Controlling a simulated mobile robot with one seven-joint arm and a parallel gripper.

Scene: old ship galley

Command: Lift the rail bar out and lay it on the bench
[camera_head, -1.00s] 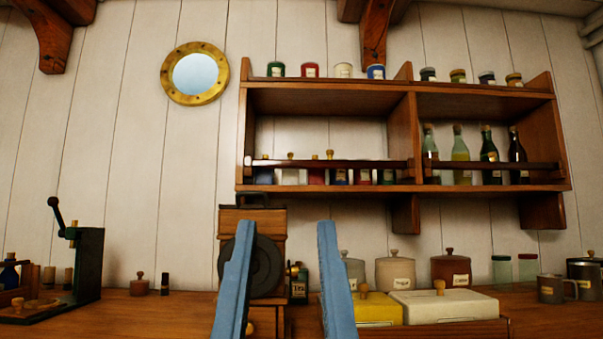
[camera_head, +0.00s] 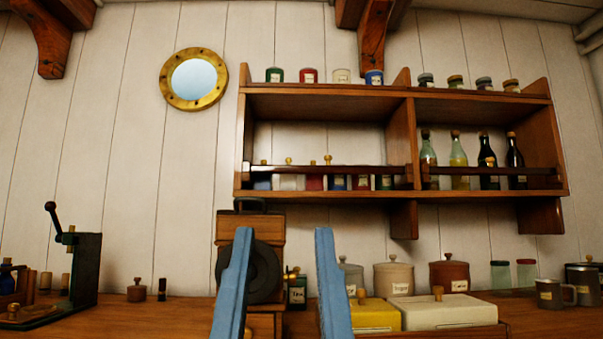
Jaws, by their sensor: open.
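A dark wooden rail bar (camera_head: 350,169) runs across the front of the left bay of the wall shelf (camera_head: 330,194), before a row of small jars. A similar rail bar (camera_head: 540,169) crosses the right bay, before several bottles. I cannot tell how their ends are held. My gripper (camera_head: 283,234) shows as two blue fingers standing upright, wide apart and with nothing held between them. Its fingertips appear lower in the picture than the left bar and apart from it. The wooden bench (camera_head: 135,319) runs along the bottom of the view.
A wooden grinder-like box (camera_head: 250,229) with a dark wheel stands behind my fingers. Yellow (camera_head: 372,316) and white (camera_head: 450,312) lidded boxes, canisters and mugs fill the bench's right. A dark lever press (camera_head: 85,270) stands at left.

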